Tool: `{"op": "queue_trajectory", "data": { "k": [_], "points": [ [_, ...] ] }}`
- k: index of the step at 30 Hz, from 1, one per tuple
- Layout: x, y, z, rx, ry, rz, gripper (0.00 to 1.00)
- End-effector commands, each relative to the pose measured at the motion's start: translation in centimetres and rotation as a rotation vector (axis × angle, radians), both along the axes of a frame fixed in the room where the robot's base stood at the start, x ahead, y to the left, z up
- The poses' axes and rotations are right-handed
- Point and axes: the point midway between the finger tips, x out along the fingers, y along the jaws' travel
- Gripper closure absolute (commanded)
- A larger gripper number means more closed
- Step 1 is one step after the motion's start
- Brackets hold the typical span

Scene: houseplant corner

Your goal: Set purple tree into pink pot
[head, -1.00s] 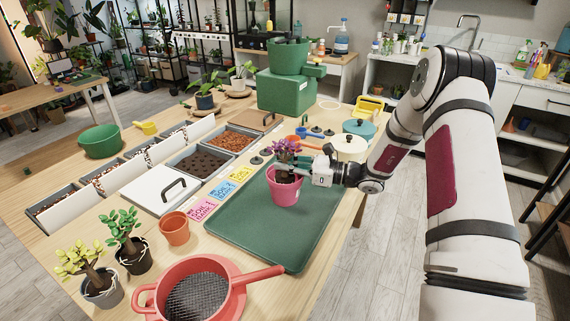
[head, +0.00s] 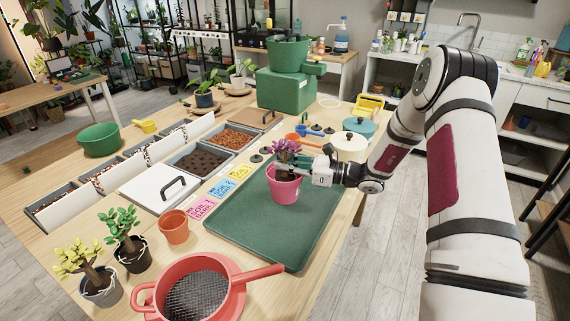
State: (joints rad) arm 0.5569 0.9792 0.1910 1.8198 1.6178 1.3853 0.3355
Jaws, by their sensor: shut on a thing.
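The purple tree (head: 285,148) stands upright at the pink pot (head: 282,187), its purple crown above the rim and its lower part inside or behind the rim. The pink pot stands on the green tray (head: 262,232). My gripper (head: 297,167) reaches in from the right, just above the pot's rim, and is shut on the purple tree below its crown. The fingertips are partly hidden by the plant and small in view. I cannot tell how deep the tree's base sits in the pot.
An empty terracotta pot (head: 174,227) stands left of the tray. A red sieve (head: 197,288) lies at the front, with two small potted trees (head: 127,240) to its left. Soil bins (head: 198,160) lie behind. The tray's front part is clear.

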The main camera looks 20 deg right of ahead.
Motion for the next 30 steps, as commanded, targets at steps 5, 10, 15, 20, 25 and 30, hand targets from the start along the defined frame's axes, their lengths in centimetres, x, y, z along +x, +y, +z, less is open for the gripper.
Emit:
{"op": "queue_trajectory", "data": {
  "k": [5, 10, 15, 20, 25, 30],
  "points": [
    [0.0, 0.0, 0.0, 0.000, 0.000, 0.000, 0.80],
    [0.0, 0.0, 0.0, 0.000, 0.000, 0.000, 0.64],
    [0.0, 0.0, 0.0, 0.000, 0.001, 0.000, 0.64],
    [-0.4, -0.8, 0.0, -0.001, 0.001, -0.002, 0.64],
    [-1.9, -3.2, 0.0, 0.000, 0.001, -0.004, 0.64],
    [-3.7, -6.2, 0.0, 0.000, 0.001, -0.004, 0.64]
  ]
}}
